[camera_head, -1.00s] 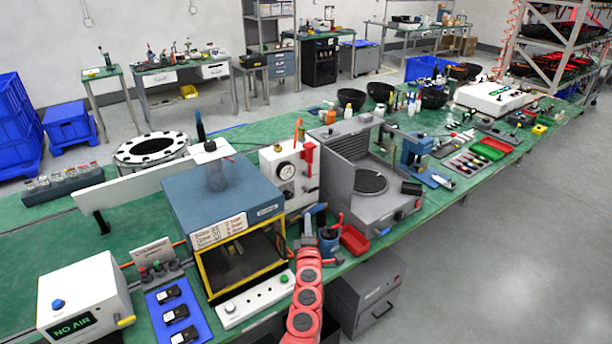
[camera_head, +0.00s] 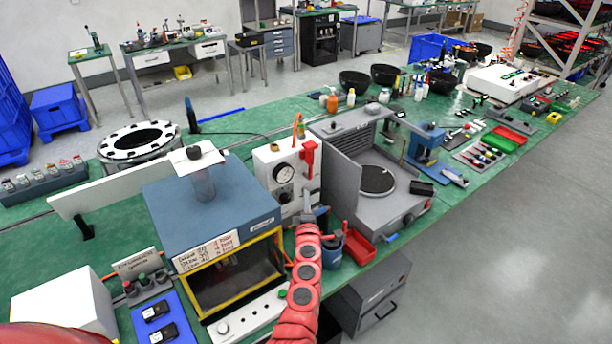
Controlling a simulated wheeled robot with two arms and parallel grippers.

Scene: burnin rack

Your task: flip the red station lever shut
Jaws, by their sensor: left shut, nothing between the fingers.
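The red station lever (camera_head: 309,155) stands upright on the right side of the white station box (camera_head: 267,160), which has a round gauge (camera_head: 283,173) on its front. My left gripper (camera_head: 313,212) is at the end of my red arm, in front of the station and below the lever. It looks apart from the lever. Its fingers are shut with nothing in them. They are small in this view, so their exact distance from the station is hard to judge. My right gripper is not in view.
A blue-topped press (camera_head: 210,205) stands left of the station, and a grey machine with a round plate (camera_head: 376,180) stands right. A blue cup with tools (camera_head: 330,250) and a red tray (camera_head: 358,247) sit close beside my left arm.

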